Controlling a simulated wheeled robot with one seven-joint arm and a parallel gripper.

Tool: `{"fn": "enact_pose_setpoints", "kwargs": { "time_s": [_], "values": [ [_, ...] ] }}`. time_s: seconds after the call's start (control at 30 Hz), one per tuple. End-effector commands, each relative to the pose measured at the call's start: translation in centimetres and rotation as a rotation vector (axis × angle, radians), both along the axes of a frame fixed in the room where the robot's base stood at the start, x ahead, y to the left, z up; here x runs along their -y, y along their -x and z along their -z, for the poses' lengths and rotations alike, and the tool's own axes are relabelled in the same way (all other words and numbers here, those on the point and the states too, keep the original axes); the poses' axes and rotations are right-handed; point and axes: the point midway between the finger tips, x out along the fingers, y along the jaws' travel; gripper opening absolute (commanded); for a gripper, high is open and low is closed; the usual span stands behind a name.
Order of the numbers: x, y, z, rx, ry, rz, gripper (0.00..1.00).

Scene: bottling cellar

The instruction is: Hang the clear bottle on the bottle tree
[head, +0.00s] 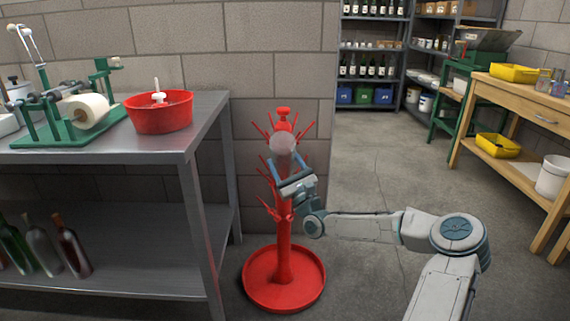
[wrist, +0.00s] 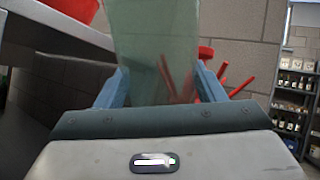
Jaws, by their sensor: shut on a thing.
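The red bottle tree (head: 284,240) stands on the floor beside the metal table, with pegs around its post and a round tray base. My gripper (head: 289,168) is in front of its upper part, shut on the clear bottle (head: 282,144). In the head view the bottle shows nearly end-on as a pale disc over the post. In the wrist view the clear bottle (wrist: 155,45) rises between the two blue fingers, and red pegs (wrist: 212,80) of the tree show behind and to the right. I cannot tell whether the bottle touches a peg; its mouth is hidden.
The metal table (head: 110,150) at the left holds a red basin (head: 159,112) and a green device with a white roll (head: 85,110). A wooden bench (head: 535,105) is at the right. Floor between is clear.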

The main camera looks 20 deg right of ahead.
Motion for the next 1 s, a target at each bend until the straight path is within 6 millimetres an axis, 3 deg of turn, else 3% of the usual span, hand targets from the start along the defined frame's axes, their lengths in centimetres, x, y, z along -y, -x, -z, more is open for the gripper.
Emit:
{"fn": "enact_pose_setpoints", "kwargs": {
  "time_s": [1.0],
  "values": [
    [0.6, -1.7, 2.3, 0.003, -0.001, 0.001, 0.32]
  ]
}}
